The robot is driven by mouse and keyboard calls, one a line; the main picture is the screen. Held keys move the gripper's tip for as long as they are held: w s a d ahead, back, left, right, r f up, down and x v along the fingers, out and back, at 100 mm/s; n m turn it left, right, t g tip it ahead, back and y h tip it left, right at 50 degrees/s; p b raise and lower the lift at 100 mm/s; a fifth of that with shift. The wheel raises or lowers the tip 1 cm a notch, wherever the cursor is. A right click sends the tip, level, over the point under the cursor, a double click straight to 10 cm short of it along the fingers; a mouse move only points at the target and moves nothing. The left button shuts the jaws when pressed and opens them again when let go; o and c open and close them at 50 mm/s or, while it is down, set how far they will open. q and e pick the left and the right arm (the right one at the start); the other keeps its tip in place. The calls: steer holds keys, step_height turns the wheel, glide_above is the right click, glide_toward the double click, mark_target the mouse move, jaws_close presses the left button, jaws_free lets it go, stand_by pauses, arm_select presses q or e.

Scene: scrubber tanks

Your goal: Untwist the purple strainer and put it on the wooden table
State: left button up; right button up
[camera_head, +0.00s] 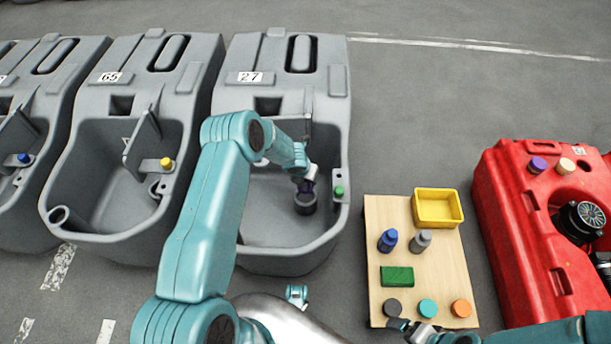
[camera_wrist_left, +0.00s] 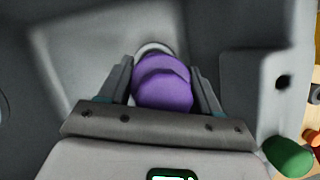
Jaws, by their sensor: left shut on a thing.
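The purple strainer (camera_wrist_left: 163,85) sits between the two fingers of my left gripper (camera_wrist_left: 163,92) in the left wrist view. The fingers touch it on both sides, and a pale ring shows behind it. In the head view my left gripper (camera_head: 306,188) reaches down into the grey tank marked 27 (camera_head: 275,220); the strainer is mostly hidden there. The wooden table (camera_head: 384,212) stands right of that tank. My right gripper (camera_head: 412,328) is at the table's front edge, and its jaw opening is unclear.
On the table are a yellow bin (camera_head: 438,222), a blue bottle (camera_head: 388,240), a grey bottle (camera_head: 421,241), a green sponge (camera_head: 397,276) and grey, teal and orange caps along the front. A green cap (camera_head: 339,191) is on the tank's right rim. A red tank (camera_head: 510,230) stands at right.

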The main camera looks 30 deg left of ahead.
arm_select(q)
steer(key=shift+r+p, duration=2.4)
steer(key=shift+r, duration=0.5)
steer(key=shift+r, duration=0.1)
steer(key=shift+r+p, duration=2.55)
steer(key=shift+r, duration=0.35)
step_height(320, 180, up, 6)
steer(key=p, duration=0.5)
